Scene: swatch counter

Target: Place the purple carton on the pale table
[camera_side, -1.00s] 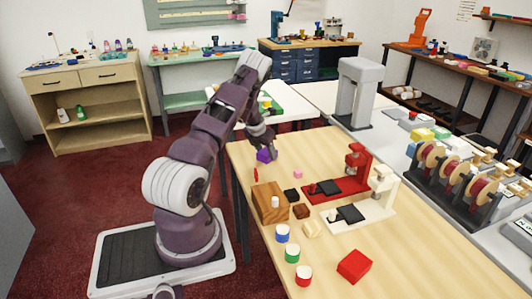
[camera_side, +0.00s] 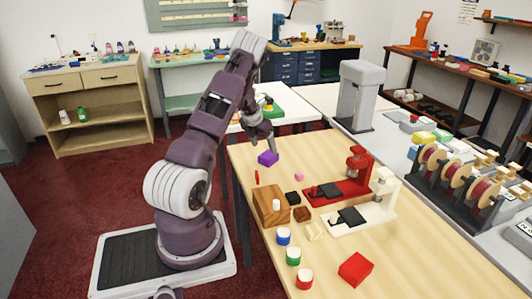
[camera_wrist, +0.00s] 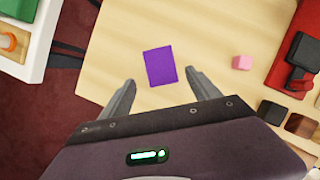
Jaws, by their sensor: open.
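The purple carton (camera_side: 268,158) rests on the pale table (camera_side: 420,255), near its far left corner. In the wrist view the carton (camera_wrist: 160,66) lies on bare tabletop, a little beyond my fingertips. My gripper (camera_side: 266,143) is above and slightly behind the carton in the side view. In the wrist view my gripper (camera_wrist: 167,87) has its two fingers spread wide with nothing between them. The carton looks clear of both fingers.
A small pink block (camera_side: 299,177) lies right of the carton. A red press-like stand (camera_side: 345,185) and a white one (camera_side: 370,210) stand further along. A wooden block (camera_side: 268,203), several coloured cylinders and a red box (camera_side: 355,268) occupy the nearer table.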

